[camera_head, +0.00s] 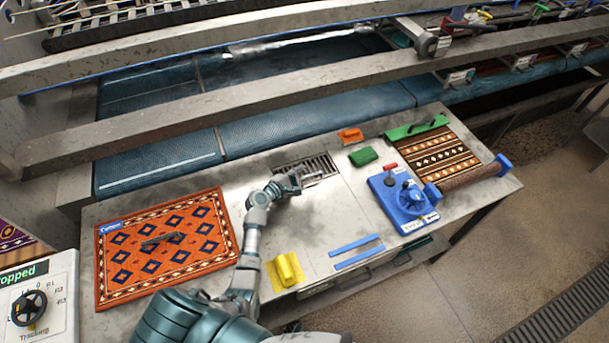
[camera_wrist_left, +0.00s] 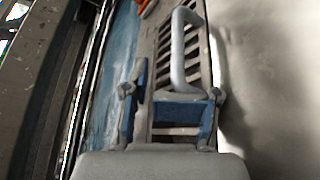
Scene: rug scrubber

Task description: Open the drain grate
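The drain grate (camera_head: 321,164) is a slotted metal panel set in the steel worktop, partly covered by my left gripper in the head view. In the left wrist view, the slotted grate (camera_wrist_left: 201,66) has a raised grey loop handle (camera_wrist_left: 177,50). My left gripper (camera_head: 297,182) is over the near side of the grate. In the wrist view its blue-edged fingers (camera_wrist_left: 172,98) are spread apart, with the near end of the handle close to the right finger. I cannot tell whether they touch. The grate looks flat in its opening. My right gripper is not in view.
An orange patterned rug (camera_head: 122,276) lies left. A yellow block (camera_head: 285,270), blue strips (camera_head: 355,250), green brush (camera_head: 363,156), orange block (camera_head: 351,135) and blue device (camera_head: 403,202) are on the worktop. A brown rug (camera_head: 437,157) is at right. Metal rails (camera_head: 300,85) cross behind.

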